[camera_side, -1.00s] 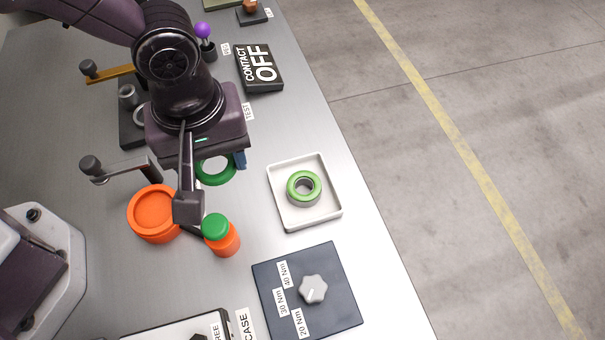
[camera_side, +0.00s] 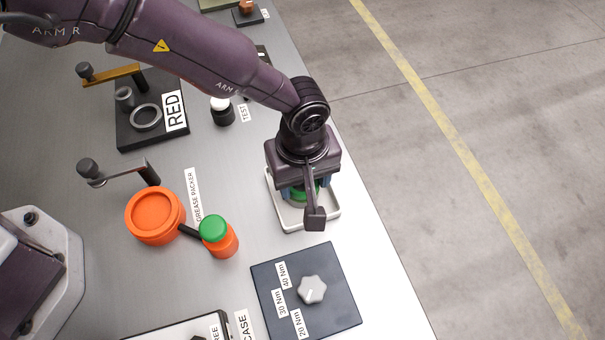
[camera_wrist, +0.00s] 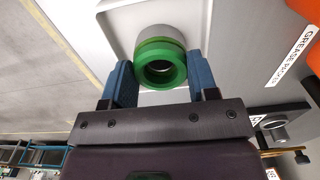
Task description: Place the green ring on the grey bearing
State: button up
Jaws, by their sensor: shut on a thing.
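My gripper (camera_side: 303,196) is over the white tray (camera_side: 331,216) in the side view and points down. In the wrist view its two blue fingers (camera_wrist: 158,70) are shut on the green ring (camera_wrist: 160,54), one on either side. A little of the ring also shows under the gripper in the side view (camera_side: 301,191). The grey bearing (camera_wrist: 158,31) sits in the tray behind the ring in the wrist view, with a lighter green band on it. The ring looks roughly lined up with the bearing. I cannot tell whether they touch.
A dark panel with a grey knob (camera_side: 312,290) lies just in front of the tray. An orange pot (camera_side: 153,215) and an orange bottle with a green cap (camera_side: 217,237) stand to the left. The table's right edge is close to the tray.

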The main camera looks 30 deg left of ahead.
jog(key=shift+f, duration=0.2)
jog(key=o, duration=0.9)
notch_tip(320, 180, up, 12)
jog(key=shift+r, duration=0.15)
